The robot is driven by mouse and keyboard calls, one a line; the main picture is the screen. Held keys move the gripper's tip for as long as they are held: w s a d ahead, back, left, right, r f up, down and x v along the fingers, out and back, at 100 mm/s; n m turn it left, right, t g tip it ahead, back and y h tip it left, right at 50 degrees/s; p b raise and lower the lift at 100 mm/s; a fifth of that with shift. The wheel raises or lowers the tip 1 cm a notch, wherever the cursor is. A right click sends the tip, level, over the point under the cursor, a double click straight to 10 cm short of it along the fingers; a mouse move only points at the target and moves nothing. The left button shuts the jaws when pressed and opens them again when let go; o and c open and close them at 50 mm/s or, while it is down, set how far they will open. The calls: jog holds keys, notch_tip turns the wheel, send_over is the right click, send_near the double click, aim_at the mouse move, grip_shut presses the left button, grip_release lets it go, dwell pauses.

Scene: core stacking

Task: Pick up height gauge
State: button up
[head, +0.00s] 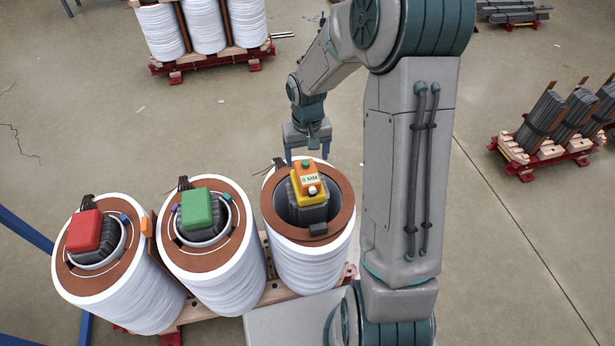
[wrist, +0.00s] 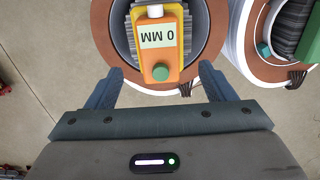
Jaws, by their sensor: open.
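My gripper (head: 307,158) is open and empty at the far side of that coil. In the wrist view my gripper's two blue fingers (wrist: 158,78) stand apart, with the gauge's near end between and beyond their tips. I cannot tell the height gap.
Two more white coils stand to the left, one with a green block (head: 197,209) and one with a red block (head: 84,230) on its core. All stand on a wooden pallet (head: 272,300). Other loaded pallets are further back; the floor beyond the gripper is clear.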

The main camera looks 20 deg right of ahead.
aim_at(307, 171)
notch_tip(307, 171, down, 8)
jog(key=shift+w+d+f, duration=0.1)
jog(key=shift+f, duration=0.05)
jog(key=c, duration=1.2)
jog(key=shift+c, duration=1.3)
